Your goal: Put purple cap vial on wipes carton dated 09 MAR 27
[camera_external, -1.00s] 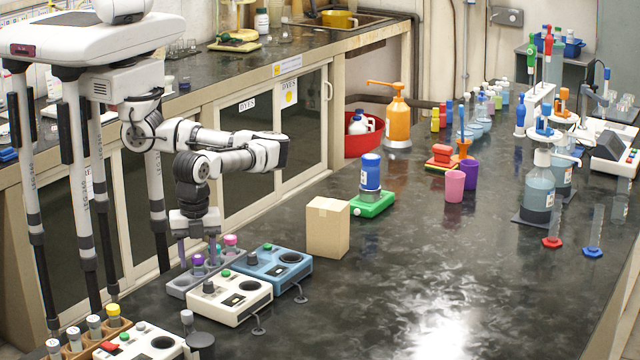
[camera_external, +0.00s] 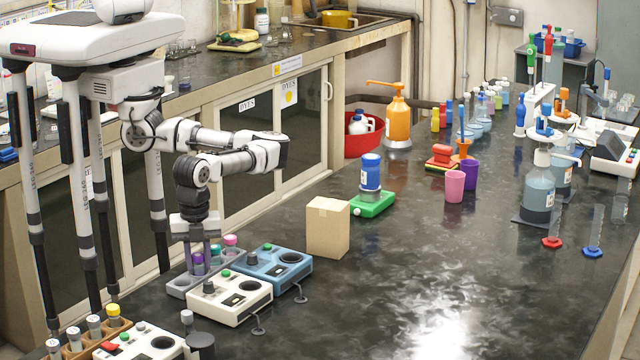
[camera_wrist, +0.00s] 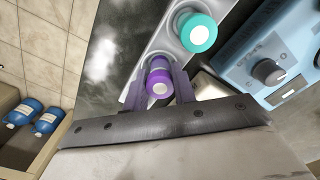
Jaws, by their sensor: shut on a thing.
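The purple cap vial (camera_wrist: 159,82) stands in the grey rack beside a teal cap vial (camera_wrist: 198,33), and its cap is between my finger tips. My gripper (camera_wrist: 160,92) is shut on this vial. In the external view my gripper (camera_external: 198,252) points straight down over the rack, with the purple vial (camera_external: 198,266) below it. A plain tan carton (camera_external: 328,230) stands upright on the dark bench to the right of the rack. No date is readable on its visible faces, so I cannot tell whether it is the wipes carton.
A pink cap vial (camera_external: 231,241) also stands in the rack (camera_external: 177,287). A white device (camera_external: 230,300) and a blue device (camera_external: 276,264) sit close to the rack's right side. A green scale (camera_external: 373,205) with a blue-capped bottle is behind the carton. The bench to the carton's right is clear.

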